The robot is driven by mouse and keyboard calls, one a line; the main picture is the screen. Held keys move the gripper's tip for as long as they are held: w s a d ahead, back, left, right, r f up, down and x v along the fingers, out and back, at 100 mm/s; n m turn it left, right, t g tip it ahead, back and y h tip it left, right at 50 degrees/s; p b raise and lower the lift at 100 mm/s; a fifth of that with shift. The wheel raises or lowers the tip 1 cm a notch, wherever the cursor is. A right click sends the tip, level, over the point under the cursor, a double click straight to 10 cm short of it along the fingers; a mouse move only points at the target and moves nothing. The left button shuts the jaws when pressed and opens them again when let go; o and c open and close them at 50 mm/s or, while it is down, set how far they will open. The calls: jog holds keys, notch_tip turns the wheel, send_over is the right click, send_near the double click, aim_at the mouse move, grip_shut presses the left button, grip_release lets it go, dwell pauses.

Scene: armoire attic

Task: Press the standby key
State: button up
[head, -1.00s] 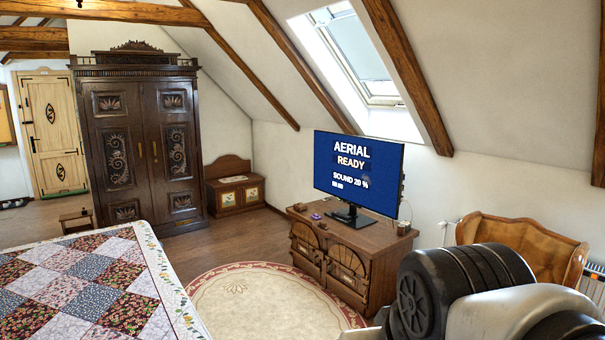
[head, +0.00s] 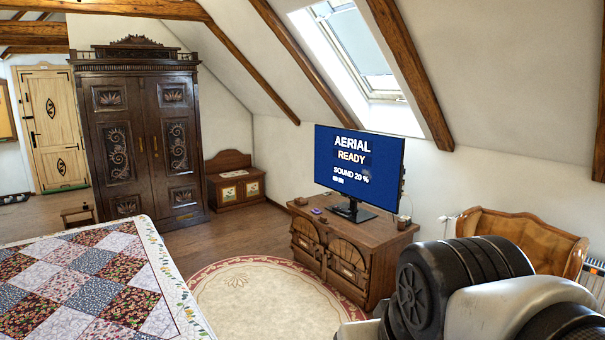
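A television (head: 357,166) stands on a carved wooden chest (head: 362,237) right of centre in the head view. Its screen is lit blue and reads "AERIAL READY" and "SOUND 20 %". Small objects lie on the chest top beside the screen: a small dark item (head: 301,201), a purple item (head: 316,211) and a small cup-like item (head: 403,222). They are too small to make out, and I cannot tell where a standby key is. Part of my own arm fills the lower right corner. My gripper is not in the picture.
A quilted bed (head: 90,285) fills the lower left. A round rug (head: 258,300) lies between bed and chest. A dark armoire (head: 145,140) and a small bench (head: 235,182) stand behind. A wooden bed-like piece (head: 523,240) is at the right, near a radiator (head: 592,282).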

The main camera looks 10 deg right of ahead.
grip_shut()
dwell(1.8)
